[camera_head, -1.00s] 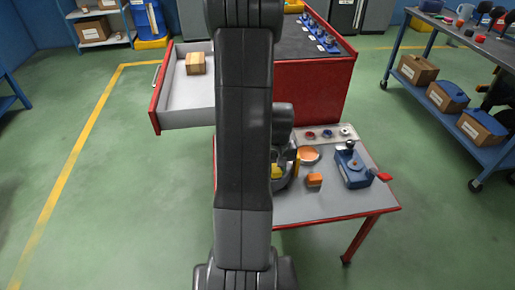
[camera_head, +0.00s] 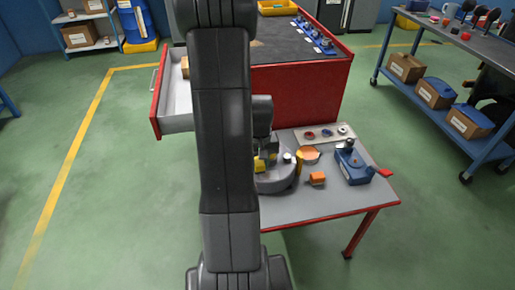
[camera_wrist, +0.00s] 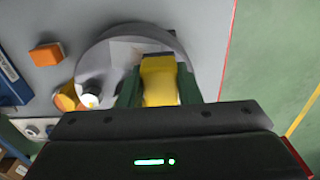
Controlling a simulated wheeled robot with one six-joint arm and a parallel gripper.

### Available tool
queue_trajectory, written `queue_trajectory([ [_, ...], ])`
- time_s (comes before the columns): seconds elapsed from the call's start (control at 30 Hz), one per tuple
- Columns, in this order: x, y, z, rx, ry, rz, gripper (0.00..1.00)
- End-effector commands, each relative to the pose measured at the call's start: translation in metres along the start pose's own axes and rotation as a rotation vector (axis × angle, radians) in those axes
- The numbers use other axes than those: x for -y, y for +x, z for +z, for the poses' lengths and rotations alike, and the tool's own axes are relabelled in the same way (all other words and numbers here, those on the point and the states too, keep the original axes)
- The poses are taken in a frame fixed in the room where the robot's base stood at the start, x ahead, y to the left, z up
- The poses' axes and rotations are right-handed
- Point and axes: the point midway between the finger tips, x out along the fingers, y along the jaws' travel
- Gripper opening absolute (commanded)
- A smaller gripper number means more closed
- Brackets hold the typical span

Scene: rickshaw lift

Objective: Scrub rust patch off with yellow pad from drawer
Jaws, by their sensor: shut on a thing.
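My gripper (camera_wrist: 158,88) has its green fingers closed on the yellow pad (camera_wrist: 159,78). In the wrist view, the pad is over the edge of a round grey metal part (camera_wrist: 175,41) on the table; I cannot tell whether they touch. In the head view, the pad (camera_head: 259,165) and gripper (camera_head: 266,157) are partly behind my arm, above the left side of the round part (camera_head: 276,182). I cannot clearly make out a rust patch.
On the grey table (camera_head: 315,207) to the right are an orange block (camera_head: 317,178), a yellow cylinder (camera_head: 299,162), an orange disc (camera_head: 310,153), a blue vise (camera_head: 354,166) with a red handle and a tray of rings (camera_head: 325,136). The table's front is clear.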

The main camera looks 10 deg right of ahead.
Motion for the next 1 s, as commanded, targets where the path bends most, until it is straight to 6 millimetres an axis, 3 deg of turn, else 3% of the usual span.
queue_trajectory([
  [0.5, 0.003, -0.049, -0.002, 0.001, -0.001, 0.0, 0.09],
  [1.0, 0.003, -0.051, -0.003, 0.002, 0.0, 0.0, 0.09],
])
